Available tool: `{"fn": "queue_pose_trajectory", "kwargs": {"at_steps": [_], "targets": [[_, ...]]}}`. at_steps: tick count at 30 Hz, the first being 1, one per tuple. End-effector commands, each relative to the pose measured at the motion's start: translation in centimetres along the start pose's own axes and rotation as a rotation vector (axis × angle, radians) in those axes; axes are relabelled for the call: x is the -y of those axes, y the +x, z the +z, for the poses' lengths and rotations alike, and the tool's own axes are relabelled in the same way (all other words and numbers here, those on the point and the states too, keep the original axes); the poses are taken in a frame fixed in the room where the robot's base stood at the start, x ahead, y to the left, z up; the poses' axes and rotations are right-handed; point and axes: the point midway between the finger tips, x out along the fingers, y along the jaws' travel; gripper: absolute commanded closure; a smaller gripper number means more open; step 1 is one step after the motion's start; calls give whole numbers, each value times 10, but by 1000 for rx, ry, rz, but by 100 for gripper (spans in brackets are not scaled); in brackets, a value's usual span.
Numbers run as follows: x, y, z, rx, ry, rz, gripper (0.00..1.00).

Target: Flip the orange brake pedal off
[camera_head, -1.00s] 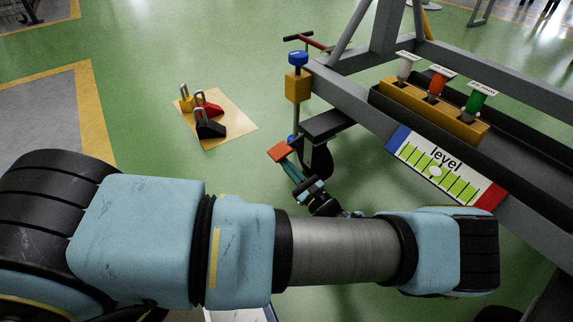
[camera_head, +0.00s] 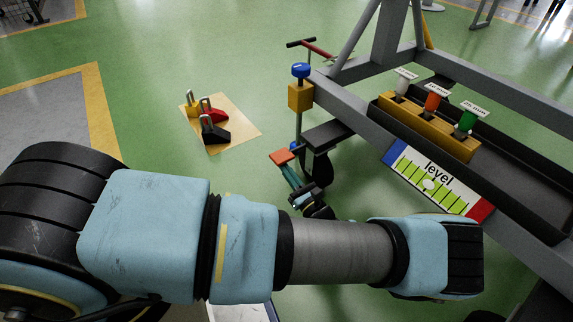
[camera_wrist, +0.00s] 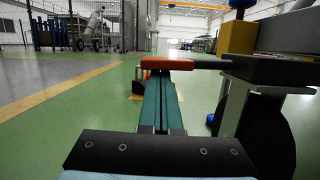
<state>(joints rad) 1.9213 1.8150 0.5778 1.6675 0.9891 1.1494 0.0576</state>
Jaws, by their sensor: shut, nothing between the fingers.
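The orange brake pedal (camera_head: 281,157) sticks out low beside the caster wheel (camera_head: 317,168) under the grey stand's corner. In the wrist view the orange pedal (camera_wrist: 167,63) lies level at the end of a dark arm from the caster housing (camera_wrist: 268,70). My gripper (camera_head: 286,167) is low by the wheel, its teal fingers pointing at the pedal. In the wrist view my gripper (camera_wrist: 158,82) is shut and empty, with its tips just below the pedal's edge. I cannot tell whether they touch it. My arm hides part of the floor in the head view.
The grey stand (camera_head: 365,118) fills the right side. It carries a level sign (camera_head: 436,180) and a yellow block (camera_head: 430,128) with white, orange and green tags. A blue-knobbed post (camera_head: 301,70) stands at its corner. Padlocks (camera_head: 212,128) lie on a tan mat (camera_head: 240,125). Open green floor lies left.

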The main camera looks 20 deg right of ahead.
Motion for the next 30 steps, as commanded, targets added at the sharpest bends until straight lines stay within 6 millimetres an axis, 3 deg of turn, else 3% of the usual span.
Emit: {"fn": "queue_pose_trajectory", "kwargs": {"at_steps": [1,9,30], "targets": [[-2,3,10,1,33,-8,100],[-4,6,21,0,150,-37,100],[-4,6,24,0,146,-36,100]]}}
